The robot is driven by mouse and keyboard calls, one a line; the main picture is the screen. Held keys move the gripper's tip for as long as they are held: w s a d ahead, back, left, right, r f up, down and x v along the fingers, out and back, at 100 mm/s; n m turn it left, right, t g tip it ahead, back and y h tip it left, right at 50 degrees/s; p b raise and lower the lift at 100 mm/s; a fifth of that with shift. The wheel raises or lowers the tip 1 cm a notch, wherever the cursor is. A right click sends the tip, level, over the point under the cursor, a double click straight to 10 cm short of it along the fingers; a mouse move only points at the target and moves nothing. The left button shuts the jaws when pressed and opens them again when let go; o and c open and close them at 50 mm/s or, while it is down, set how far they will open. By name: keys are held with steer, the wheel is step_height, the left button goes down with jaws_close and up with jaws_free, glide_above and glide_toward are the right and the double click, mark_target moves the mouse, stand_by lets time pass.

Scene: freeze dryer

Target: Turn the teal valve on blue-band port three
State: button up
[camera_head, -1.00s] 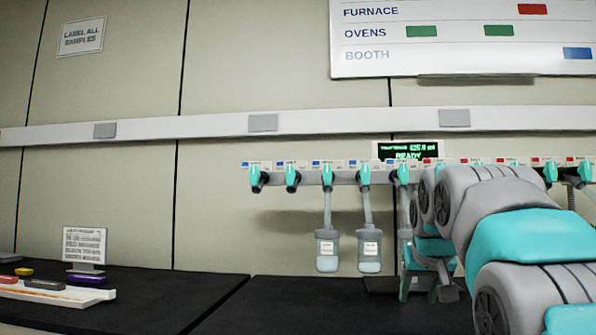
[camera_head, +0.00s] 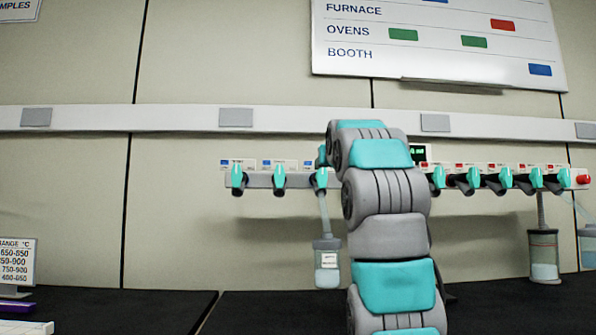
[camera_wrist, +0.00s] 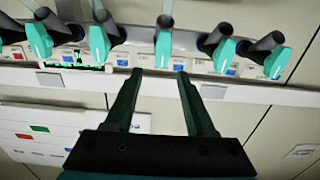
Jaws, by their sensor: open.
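The teal valve on blue-band port three (camera_head: 320,179) is third from the left on the manifold, just left of my arm in the head view. A flask (camera_head: 327,272) hangs below it by a tube. In the wrist view, which is upside down, this valve (camera_wrist: 163,48) stands near the middle, pointing roughly straight. My gripper (camera_wrist: 160,72) is open and empty; its two fingertips lie just short of the valve, one to each side. I cannot tell any contact. In the head view my arm mostly hides the gripper.
Neighbouring teal valves (camera_wrist: 224,55) and (camera_wrist: 98,45) stand close on both sides. The manifold (camera_head: 258,180) runs along the wall under a white rail (camera_head: 180,118). More flasks (camera_head: 543,255) hang at the right. The black bench (camera_head: 260,312) is clear below.

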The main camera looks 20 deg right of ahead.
mark_target(322, 169)
steer(key=p+x, duration=0.1)
steer(key=x, duration=0.3)
steer(key=p+x, duration=0.2)
steer(key=x, duration=0.2)
steer(key=shift+a+r, duration=0.2)
steer(key=shift+r, duration=0.05)
jaws_close()
stand_by(0.5)
